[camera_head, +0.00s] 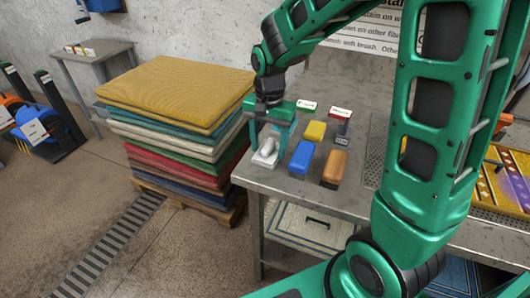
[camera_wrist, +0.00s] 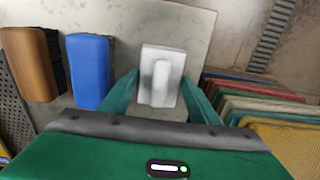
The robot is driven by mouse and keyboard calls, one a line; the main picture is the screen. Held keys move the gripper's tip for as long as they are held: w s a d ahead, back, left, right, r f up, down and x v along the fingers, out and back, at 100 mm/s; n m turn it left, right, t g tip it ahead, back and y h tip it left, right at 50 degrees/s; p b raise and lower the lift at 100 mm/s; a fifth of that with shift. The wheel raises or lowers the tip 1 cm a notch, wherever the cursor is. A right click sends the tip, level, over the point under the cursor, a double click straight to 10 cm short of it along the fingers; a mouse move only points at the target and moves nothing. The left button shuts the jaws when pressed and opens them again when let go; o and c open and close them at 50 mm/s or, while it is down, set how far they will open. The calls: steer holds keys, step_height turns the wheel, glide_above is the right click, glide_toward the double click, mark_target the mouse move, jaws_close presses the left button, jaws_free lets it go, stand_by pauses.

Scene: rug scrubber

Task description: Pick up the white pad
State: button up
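The white pad (camera_head: 265,155) lies at the front left corner of the metal table, with a raised rounded grip on top. In the wrist view the white pad (camera_wrist: 161,75) shows beyond and between the two fingers. My gripper (camera_head: 272,136) is green and points down over the pad. In the wrist view my gripper (camera_wrist: 162,93) has its fingers spread wide, with a gap to each side of the pad. The fingers appear open and hold nothing. I cannot tell the exact height of the fingertips over the table.
A blue block (camera_head: 301,157), an orange-brown block (camera_head: 335,168) and a yellow block (camera_head: 315,131) stand right of the pad on the table (camera_head: 290,186). A tall stack of rugs (camera_head: 180,95) stands just left. Small labelled items lie behind.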

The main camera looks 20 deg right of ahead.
mark_target(267, 145)
steer(key=c, duration=0.5)
steer(key=shift+r, duration=0.5)
steer(key=r, duration=0.3)
steer(key=shift+s+a+r, duration=0.15)
steer(key=shift+a+r, duration=0.05)
steer(key=shift+r, duration=0.1)
steer(key=s+a+r, duration=0.4)
steer(key=s+a, duration=0.1)
steer(key=s+a+r, duration=0.2)
steer(key=s, duration=0.1)
steer(key=shift+s+a+r, duration=0.1)
steer(key=shift+a+r, duration=0.1)
steer(key=shift+a, duration=0.1)
steer(key=shift+o, duration=0.8)
steer(key=shift+c, duration=0.3)
